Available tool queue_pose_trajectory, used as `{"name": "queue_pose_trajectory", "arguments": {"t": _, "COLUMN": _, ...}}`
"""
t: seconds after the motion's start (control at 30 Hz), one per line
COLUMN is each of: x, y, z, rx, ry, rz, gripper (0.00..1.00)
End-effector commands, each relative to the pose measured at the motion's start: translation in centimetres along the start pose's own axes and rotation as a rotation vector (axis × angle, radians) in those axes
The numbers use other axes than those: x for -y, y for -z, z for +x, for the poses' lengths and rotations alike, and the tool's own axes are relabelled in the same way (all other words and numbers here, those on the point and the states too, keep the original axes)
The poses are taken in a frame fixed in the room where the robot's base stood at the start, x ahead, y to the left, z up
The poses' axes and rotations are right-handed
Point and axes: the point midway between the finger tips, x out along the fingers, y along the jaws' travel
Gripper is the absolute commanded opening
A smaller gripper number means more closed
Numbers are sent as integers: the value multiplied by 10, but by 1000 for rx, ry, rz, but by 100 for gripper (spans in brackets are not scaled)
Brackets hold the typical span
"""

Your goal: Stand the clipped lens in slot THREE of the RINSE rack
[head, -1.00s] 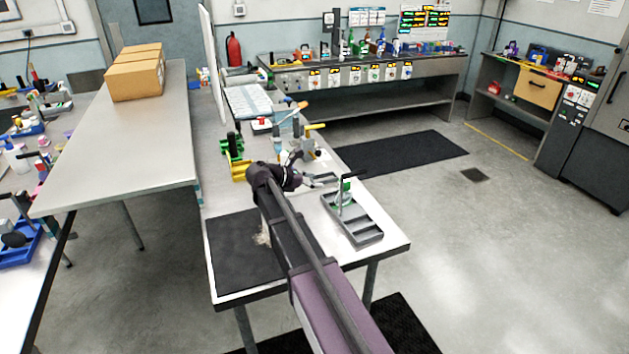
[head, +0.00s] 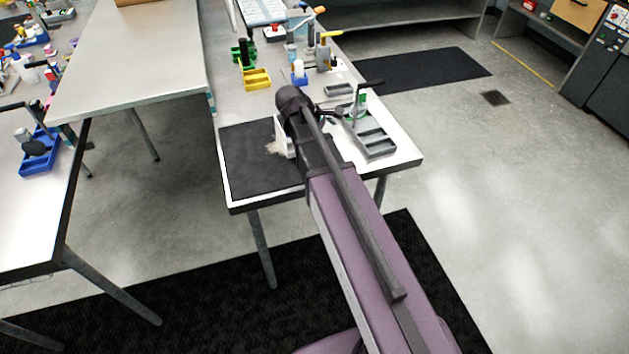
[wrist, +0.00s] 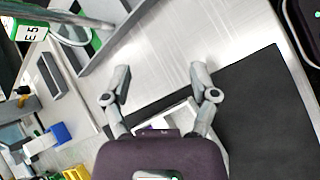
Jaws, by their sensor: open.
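My gripper (wrist: 160,80) is open in the wrist view, with its two fingers wide apart above the pale tabletop. In the head view it is hidden behind my arm. A round, glassy, lens-like piece (wrist: 70,28) with a green-edged tag is at the upper left of the wrist view, apart from the fingers. In the head view a green clip-like piece (head: 360,106) stands upright at the far end of a grey divided tray (head: 376,151). I cannot read slot numbers or a RINSE label. A pale block (wrist: 170,117) lies partly hidden below the fingers.
A black mat (head: 250,170) covers the table's near left corner. A yellow bin (head: 257,78), a blue-based bottle (head: 299,72) and a small grey tray (head: 338,90) stand farther back. Bare tabletop shows right of the tray.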

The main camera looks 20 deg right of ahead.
Motion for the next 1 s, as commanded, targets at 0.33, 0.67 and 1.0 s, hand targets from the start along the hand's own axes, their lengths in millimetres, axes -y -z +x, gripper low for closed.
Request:
{"name": "queue_pose_trajectory", "arguments": {"t": 0.33, "x": 110, "y": -5, "z": -7, "rx": -235, "ry": 338, "rz": 561, "gripper": 76}}
{"name": "queue_pose_trajectory", "arguments": {"t": 0.67, "x": 168, "y": -3, "z": -28, "rx": -294, "ry": 621, "rz": 901, "gripper": 76}}
{"name": "queue_pose_trajectory", "arguments": {"t": 1.0, "x": 173, "y": -1, "z": -31, "rx": -296, "ry": 656, "rz": 938, "gripper": 76}}
